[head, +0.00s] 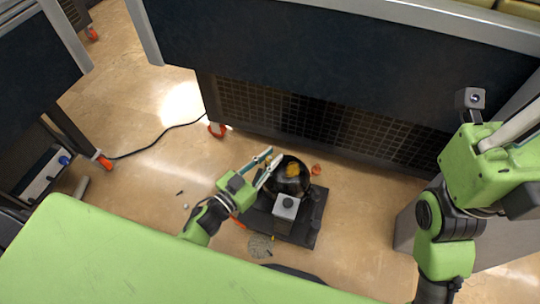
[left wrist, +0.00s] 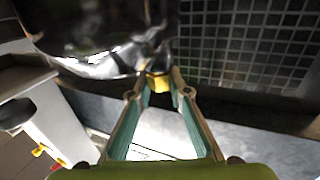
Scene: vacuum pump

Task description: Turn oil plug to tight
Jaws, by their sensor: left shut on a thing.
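The vacuum pump (head: 284,207) stands on the floor in the head view, with a round dark glossy body and a grey box part. My left gripper (head: 272,158) reaches to the pump's far left side. In the left wrist view its two teal-lined fingers (left wrist: 160,86) close around a small yellow plug (left wrist: 159,82) beside the shiny dark body. The plug's mark or turn angle cannot be read. My right gripper (head: 512,130) is at the right edge of the head view, away from the pump, and its fingers do not show clearly.
A dark bench with a mesh panel (head: 320,118) stands just behind the pump. A black cable (head: 150,146) runs over the floor at left. Small orange pieces (head: 316,169) lie beside the pump. The tiled floor at left is mostly clear.

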